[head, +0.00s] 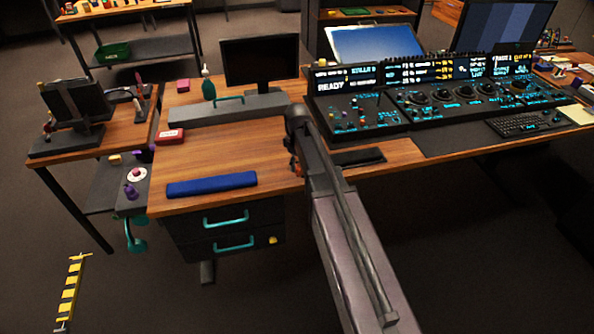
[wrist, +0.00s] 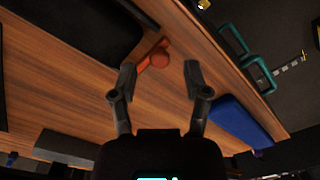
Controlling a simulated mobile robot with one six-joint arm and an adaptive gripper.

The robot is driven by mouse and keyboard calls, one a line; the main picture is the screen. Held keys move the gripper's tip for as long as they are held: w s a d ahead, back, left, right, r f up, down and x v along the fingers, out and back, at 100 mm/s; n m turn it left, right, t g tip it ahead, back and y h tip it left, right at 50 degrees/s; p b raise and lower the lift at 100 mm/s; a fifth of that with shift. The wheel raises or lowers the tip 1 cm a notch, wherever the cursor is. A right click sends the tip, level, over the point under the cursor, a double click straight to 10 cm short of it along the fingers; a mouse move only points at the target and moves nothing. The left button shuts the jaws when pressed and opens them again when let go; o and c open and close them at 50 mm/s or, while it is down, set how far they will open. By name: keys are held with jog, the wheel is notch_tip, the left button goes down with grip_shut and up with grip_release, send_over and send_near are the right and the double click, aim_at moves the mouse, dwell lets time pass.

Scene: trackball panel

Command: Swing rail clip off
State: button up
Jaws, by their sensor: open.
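An orange-red piece with a round knob, apparently the rail clip, lies at the desk's front edge in the wrist view (wrist: 159,58). A flat orange arm runs from the knob toward a dark pad. My gripper (wrist: 160,74) is open and empty, its two fingertips spread to either side of the knob and a little short of it in the picture. I cannot tell whether either finger touches it. In the head view my arm hides most of the gripper and clip; only a small orange bit (head: 292,165) shows left of the arm.
A blue pad (head: 211,184) lies near the desk's front edge, left of the arm. Teal drawer handles (head: 226,221) stick out below. A dark pad (head: 358,157) and control panel (head: 440,100) are to the right. Bare wood (head: 230,155) lies left of the arm.

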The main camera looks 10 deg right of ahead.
jog(key=shift+f+b, duration=0.45)
jog(key=shift+f, duration=0.25)
grip_shut()
